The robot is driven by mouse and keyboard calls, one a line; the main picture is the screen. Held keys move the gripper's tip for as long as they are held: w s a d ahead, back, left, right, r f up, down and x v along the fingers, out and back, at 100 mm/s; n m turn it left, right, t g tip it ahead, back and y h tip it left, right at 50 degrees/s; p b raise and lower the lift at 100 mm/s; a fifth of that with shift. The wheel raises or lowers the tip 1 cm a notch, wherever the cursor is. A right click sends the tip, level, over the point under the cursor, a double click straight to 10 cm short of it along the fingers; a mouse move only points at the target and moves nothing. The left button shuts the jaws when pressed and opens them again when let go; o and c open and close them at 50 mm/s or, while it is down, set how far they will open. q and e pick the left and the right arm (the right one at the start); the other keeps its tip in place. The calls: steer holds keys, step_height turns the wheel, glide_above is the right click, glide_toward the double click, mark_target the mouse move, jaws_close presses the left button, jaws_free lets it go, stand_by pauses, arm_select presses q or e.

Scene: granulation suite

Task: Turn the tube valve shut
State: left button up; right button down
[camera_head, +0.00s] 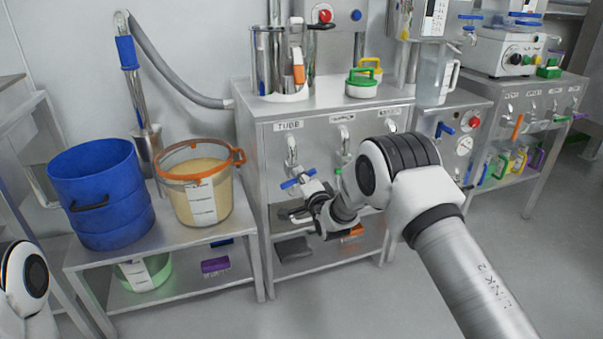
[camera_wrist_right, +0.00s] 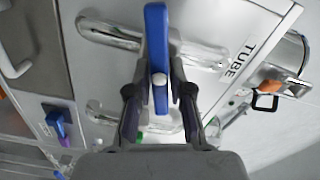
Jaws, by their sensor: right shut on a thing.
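The tube valve has a blue lever handle (camera_head: 298,180) on a silver spout (camera_head: 291,150), below the TUBE label (camera_head: 289,126) on the steel cabinet's front. The handle lies across the spout, nearly level in the head view. My right gripper (camera_head: 310,197) is at the handle. In the right wrist view, the blue handle (camera_wrist_right: 157,50) stands between the two dark fingers of my right gripper (camera_wrist_right: 160,92), which is shut on it. The handle also runs crosswise to the spout (camera_wrist_right: 110,35) there. My left gripper is out of view.
More spouts (camera_head: 343,140) are on the same cabinet front, right of the valve. A low steel bench (camera_head: 175,243) at left holds a blue drum (camera_head: 100,195) and a clear bucket (camera_head: 206,190) with an orange rim. Open floor lies in front.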

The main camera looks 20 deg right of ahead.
steer(key=shift+f+m+p, duration=0.15)
steer(key=shift+m+p, duration=0.3)
steer(key=shift+m, duration=1.25)
steer(key=c, duration=1)
jaws_free()
steer(key=shift+c, duration=0.2)
steer(key=s, duration=1.2)
steer(key=shift+d, duration=0.25)
